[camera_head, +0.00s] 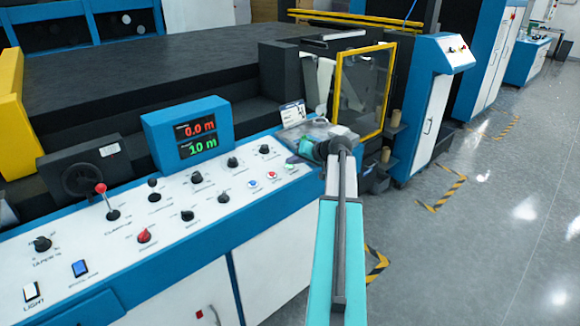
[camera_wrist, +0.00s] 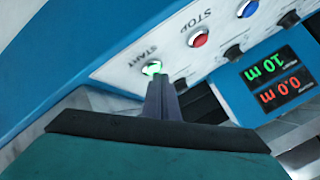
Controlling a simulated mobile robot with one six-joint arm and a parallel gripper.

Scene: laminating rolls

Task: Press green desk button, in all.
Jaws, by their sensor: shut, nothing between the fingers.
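The green button (camera_wrist: 152,68), marked START, glows on the white panel face in the wrist view. It also shows as a small green spot near the right end of the desk in the head view (camera_head: 288,167). My gripper (camera_wrist: 158,80) is shut and empty. In the wrist view its fingertips lie right at the button's lower edge and overlap it slightly. I cannot tell whether they touch it. In the head view my gripper (camera_head: 294,160) is over the desk's right end, beside the button, with its fingertips hard to make out.
The display (camera_head: 187,132) reads 0.0 m and 10 m. Several black knobs and a red-topped lever (camera_head: 102,190) stand on the desk. Open floor lies right.

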